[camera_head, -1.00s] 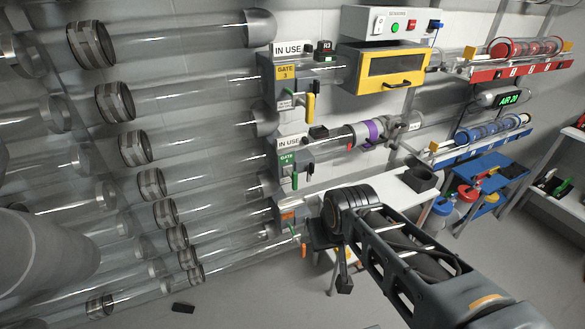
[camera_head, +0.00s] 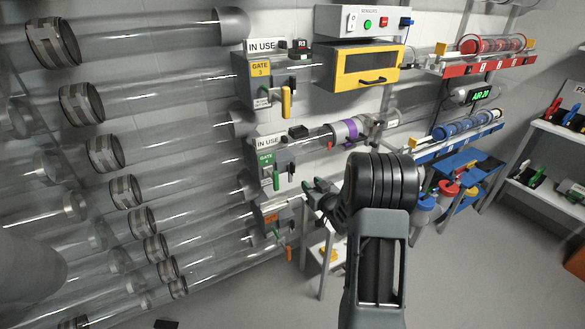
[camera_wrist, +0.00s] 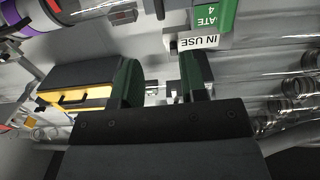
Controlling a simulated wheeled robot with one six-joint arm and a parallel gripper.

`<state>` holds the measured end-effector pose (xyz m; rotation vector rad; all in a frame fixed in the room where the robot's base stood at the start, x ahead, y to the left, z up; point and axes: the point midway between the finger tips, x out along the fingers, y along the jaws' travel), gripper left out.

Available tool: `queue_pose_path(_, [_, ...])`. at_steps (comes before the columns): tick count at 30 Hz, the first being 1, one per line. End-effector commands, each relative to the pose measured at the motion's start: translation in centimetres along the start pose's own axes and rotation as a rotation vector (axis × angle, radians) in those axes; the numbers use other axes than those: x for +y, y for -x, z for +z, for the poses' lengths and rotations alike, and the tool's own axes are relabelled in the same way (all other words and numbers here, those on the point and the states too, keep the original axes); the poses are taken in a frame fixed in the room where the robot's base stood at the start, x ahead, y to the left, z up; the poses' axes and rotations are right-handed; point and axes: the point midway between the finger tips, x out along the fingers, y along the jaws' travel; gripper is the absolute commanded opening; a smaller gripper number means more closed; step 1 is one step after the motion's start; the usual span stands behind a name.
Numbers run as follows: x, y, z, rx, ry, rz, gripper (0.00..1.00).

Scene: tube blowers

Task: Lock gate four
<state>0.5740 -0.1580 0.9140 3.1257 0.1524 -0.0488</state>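The gate four box (camera_head: 283,156) is a grey wall unit with a green "GATE 4" label and an "IN USE" sign (camera_head: 267,142). A green handle (camera_head: 276,181) hangs below its label, with a dark lever (camera_head: 291,172) to the right. In the wrist view its green label (camera_wrist: 212,17) and sign appear turned over at the top. My gripper (camera_head: 309,188) is just right of and slightly below the box, partly hidden by my arm. In the wrist view the fingers of my gripper (camera_wrist: 165,85) are apart, with nothing seen held between them.
The gate three box (camera_head: 262,78) with a yellow handle sits above. A yellow-fronted case (camera_head: 345,73) stands right of it. A purple-banded tube fitting (camera_head: 345,131) lies right of gate four. A lower gate box (camera_head: 271,217) with an orange label sits below. Clear tubes run left.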

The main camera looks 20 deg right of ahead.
Motion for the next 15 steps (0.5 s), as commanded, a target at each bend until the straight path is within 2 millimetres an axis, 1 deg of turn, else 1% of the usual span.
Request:
queue_pose_path(2, [0.1,-0.3,0.3,0.021,-0.007,-0.011,0.39])
queue_pose_path(5, [0.1,-1.2,0.3,0.032,-0.01,-0.018,0.39])
queue_pose_path(8, [0.0,-2.9,0.2,0.034,-0.011,-0.022,0.39])
queue_pose_path(15, [-0.1,-7.6,0.0,0.033,-0.009,-0.02,0.39])
